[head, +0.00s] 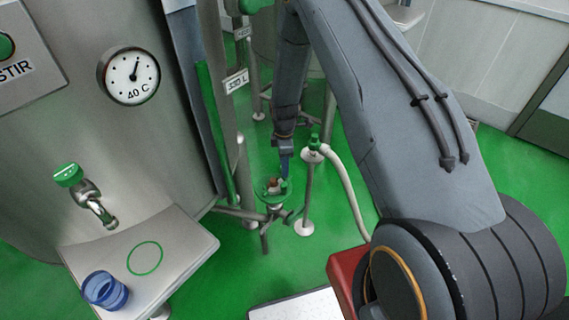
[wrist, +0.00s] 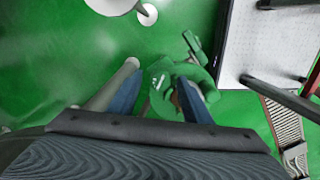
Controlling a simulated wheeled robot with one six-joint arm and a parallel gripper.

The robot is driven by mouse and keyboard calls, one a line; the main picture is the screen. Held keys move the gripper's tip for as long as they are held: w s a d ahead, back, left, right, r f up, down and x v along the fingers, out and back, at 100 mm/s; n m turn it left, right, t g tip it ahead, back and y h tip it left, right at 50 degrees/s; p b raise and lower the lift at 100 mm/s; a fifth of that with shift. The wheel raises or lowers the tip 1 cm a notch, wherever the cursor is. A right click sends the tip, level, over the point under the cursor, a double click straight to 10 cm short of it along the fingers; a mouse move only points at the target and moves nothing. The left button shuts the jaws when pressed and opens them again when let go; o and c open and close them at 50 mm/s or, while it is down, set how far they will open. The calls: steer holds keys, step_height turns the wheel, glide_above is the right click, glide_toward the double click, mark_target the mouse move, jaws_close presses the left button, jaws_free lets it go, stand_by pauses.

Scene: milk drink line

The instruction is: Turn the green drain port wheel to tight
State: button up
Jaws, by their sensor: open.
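The green drain port wheel (head: 263,191) sits low on a pipe fitting beside the tank's legs in the head view. In the wrist view the green wheel (wrist: 158,76) lies between and just beyond the fingertips, with small pale marks on it too small to read. My gripper (head: 284,172) points down at the wheel from above in the head view. In the wrist view the two blue fingers of my gripper (wrist: 160,88) are spread, one on each side of the wheel. I cannot tell whether they touch it. The fingers and palm hide part of the wheel.
A green-topped valve (head: 314,142) with a pale hose (head: 347,190) stands close to the right of the wheel. A steel tray (head: 190,262) with a blue cup (head: 105,290) is at the left, below a tap (head: 90,196). A white perforated surface (wrist: 240,40) lies right in the wrist view.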

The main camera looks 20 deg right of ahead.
steer(key=c, duration=1)
steer(key=shift+c, duration=0.2)
